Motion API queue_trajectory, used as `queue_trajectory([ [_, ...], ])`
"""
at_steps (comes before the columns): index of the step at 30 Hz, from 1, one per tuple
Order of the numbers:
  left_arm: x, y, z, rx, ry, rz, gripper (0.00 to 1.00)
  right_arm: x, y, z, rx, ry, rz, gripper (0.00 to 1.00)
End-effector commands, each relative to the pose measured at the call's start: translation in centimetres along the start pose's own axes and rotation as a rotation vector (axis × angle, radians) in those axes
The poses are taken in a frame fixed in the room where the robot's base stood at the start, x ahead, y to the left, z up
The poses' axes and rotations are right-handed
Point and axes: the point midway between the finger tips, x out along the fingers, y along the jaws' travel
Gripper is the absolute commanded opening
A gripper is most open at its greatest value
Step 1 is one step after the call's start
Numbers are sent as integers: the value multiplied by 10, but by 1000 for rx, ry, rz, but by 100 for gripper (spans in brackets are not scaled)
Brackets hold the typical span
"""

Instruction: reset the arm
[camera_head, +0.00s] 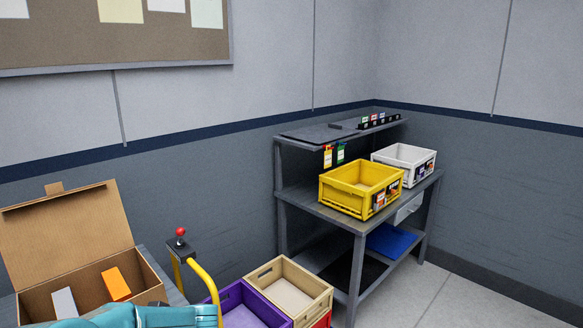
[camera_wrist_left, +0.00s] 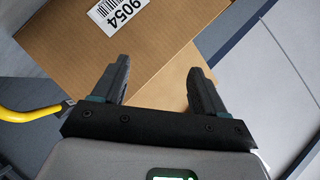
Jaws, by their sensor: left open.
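My left gripper (camera_wrist_left: 157,88) shows in the left wrist view with its two dark fingers apart and nothing between them. The fingers point at a brown cardboard surface with a white barcode label (camera_wrist_left: 117,12) ending in 9054. Whether they touch it cannot be told. In the head view a teal link of my arm (camera_head: 150,317) crosses the bottom left, in front of an open cardboard box (camera_head: 75,251). The gripper's fingers are not visible there. My right gripper is in neither view.
The open box holds an orange piece (camera_head: 116,284) and a grey-white piece (camera_head: 64,303). A yellow post with a red knob (camera_head: 181,232), a tan crate (camera_head: 313,281) and a purple crate (camera_head: 236,300) stand beside it. A grey workbench (camera_head: 341,219) carries yellow (camera_head: 343,197) and white (camera_head: 428,156) crates.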

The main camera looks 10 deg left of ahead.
Motion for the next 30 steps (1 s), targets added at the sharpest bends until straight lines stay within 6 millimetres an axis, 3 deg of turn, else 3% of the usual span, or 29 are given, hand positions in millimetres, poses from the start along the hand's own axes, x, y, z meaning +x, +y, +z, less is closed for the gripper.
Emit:
queue_trajectory([
  [1,7,25,11,35,51,29,72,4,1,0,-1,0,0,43],
  [7,13,111,50,112,223,230,72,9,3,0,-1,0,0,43],
  [15,-16,206,130,184,290,606,72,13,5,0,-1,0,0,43],
  [22,-65,255,213,230,206,950,72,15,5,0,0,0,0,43],
  [26,-101,266,262,255,104,1135,72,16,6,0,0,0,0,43],
  [30,-142,264,313,279,-51,1317,72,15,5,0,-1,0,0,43],
])
